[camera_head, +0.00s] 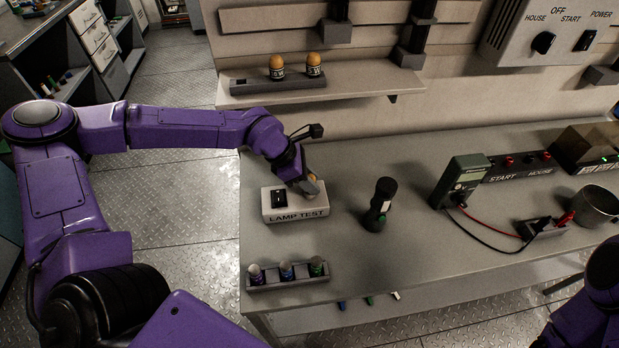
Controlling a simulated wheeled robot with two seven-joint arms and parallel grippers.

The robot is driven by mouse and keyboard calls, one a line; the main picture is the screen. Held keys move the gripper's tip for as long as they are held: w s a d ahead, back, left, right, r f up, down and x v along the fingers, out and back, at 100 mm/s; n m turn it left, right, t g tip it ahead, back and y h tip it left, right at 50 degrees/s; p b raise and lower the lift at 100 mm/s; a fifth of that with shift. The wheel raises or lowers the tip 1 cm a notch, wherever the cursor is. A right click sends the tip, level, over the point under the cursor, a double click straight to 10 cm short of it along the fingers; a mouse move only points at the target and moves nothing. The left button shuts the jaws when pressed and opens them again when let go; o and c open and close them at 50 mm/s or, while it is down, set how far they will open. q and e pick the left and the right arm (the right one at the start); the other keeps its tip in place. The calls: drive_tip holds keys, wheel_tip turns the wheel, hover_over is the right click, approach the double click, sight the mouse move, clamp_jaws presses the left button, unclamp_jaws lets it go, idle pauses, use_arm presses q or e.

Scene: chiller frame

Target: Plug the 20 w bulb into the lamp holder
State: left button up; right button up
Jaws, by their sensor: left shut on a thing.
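My left gripper (310,187) is over the right part of the white LAMP TEST box (296,215), which I take for the lamp holder. It is shut on a bulb (313,178), of which only a small orange part shows between the fingers. The bulb's lower end and the socket under it are hidden, so I cannot tell whether they touch. The watt mark on the held bulb cannot be read. Two more orange bulbs, one on the left (277,67) and one on the right (314,65), stand in a grey holder on the shelf. My right gripper is out of view.
A black flashlight (380,203) stands right of the box. A rack (289,276) with several small coloured-top cylinders lies in front. A multimeter (461,181) with leads and a metal pot (595,205) are farther right.

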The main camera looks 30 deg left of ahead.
use_arm(q)
drive_tip(key=shift+f, duration=0.2)
drive_tip(key=o, duration=1.1)
drive_tip(key=b+v, duration=0.1)
drive_tip(key=v, duration=0.9)
drive_tip(key=shift+r, duration=0.2)
drive_tip(key=shift+s+a, duration=0.1)
drive_tip(key=shift+s, duration=0.05)
